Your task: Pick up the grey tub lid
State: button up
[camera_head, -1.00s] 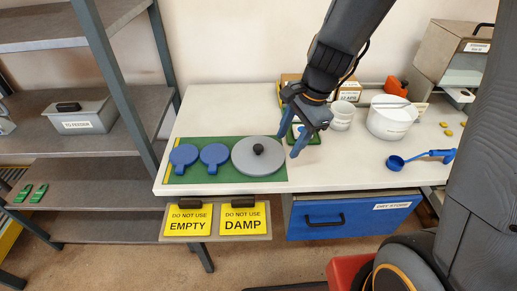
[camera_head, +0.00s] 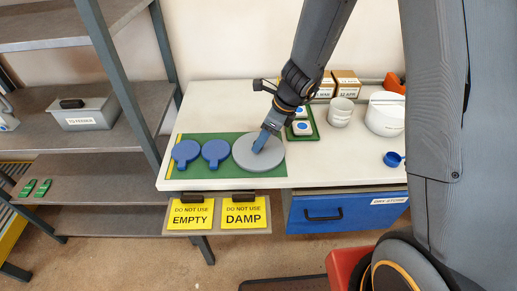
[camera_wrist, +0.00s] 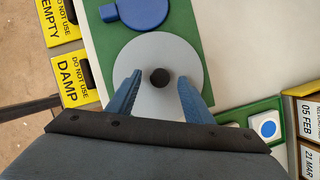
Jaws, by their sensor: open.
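The grey tub lid (camera_head: 249,160) is a round disc lying flat on a green mat (camera_head: 225,180) on the white table. In the wrist view the lid (camera_wrist: 150,50) shows a dark round knob (camera_wrist: 160,77) at its middle. My gripper (camera_head: 262,143) is over the lid, with its blue fingers pointing down. In the wrist view the open gripper (camera_wrist: 160,80) has one finger on each side of the knob, with a gap on both sides. In the head view the fingers hide the knob. How high the fingertips are above the lid is hard to tell.
Two blue paddle-shaped lids (camera_head: 185,153) lie left of the grey lid on the mat. A green tray (camera_head: 303,129) with white containers stands behind right, near white cups (camera_head: 340,111). Yellow signs (camera_head: 190,215) hang at the table's front edge.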

jog(key=shift+w+a+f, duration=0.1)
jog(key=shift+a+f, duration=0.15)
jog(key=shift+f, duration=0.35)
jog(key=c, duration=1.1)
jog(key=shift+r, duration=0.1)
